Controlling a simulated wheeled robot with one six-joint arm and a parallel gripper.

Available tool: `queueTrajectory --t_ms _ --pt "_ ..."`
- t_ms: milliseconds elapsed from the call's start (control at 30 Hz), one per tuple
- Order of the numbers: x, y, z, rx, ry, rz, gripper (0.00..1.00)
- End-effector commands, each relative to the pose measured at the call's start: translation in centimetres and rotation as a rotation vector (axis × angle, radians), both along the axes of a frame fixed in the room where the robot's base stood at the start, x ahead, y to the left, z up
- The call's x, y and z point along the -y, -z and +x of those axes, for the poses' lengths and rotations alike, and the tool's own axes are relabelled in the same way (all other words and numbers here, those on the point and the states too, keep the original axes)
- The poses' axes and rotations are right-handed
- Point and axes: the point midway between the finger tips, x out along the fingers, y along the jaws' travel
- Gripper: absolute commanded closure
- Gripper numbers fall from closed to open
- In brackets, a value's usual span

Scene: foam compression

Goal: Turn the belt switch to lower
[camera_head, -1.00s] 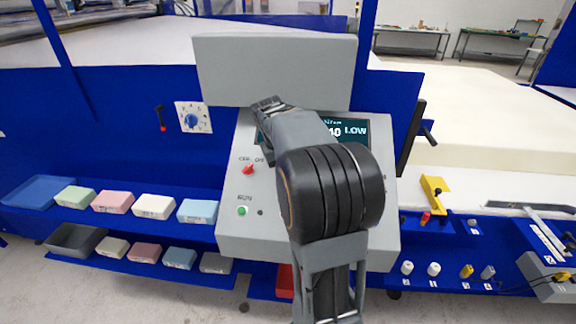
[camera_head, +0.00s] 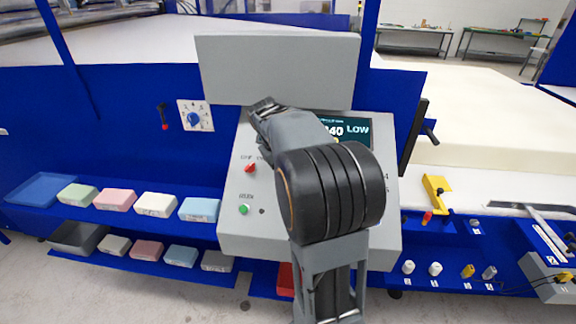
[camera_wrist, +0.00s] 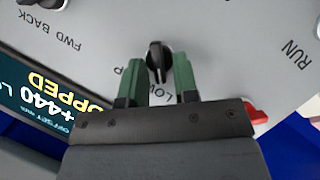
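The belt switch is a black knob (camera_wrist: 158,62) on the grey panel in the wrist view. Its ridge points roughly up and down in the picture. Partly covered lettering beside it shows a "P" on the left and "LOW" below right. My gripper (camera_wrist: 159,62) has its two green fingers on either side of the knob, with small gaps visible. Whether the fingertips reach the knob's depth is unclear. In the head view my arm hides the switch and the fingers. The control panel (camera_head: 235,225) shows behind my arm.
A screen (camera_wrist: 35,95) beside the switch reads "+440" and "...OPPED". A FWD/BACK knob (camera_wrist: 45,3) and a red switch (camera_wrist: 255,113) are nearby on the panel. The head view shows a green button (camera_head: 243,210) and foam blocks on the left shelves (camera_head: 75,215).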

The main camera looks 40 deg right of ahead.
Motion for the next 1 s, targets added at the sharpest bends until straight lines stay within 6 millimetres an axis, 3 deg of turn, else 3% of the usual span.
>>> queueTrajectory --t_ms 433,1000 --pt "-0.3 -0.8 0.1 0.001 0.001 -0.001 0.64" --pt "-3.9 -10.7 0.6 0.002 -0.002 -0.001 0.64"
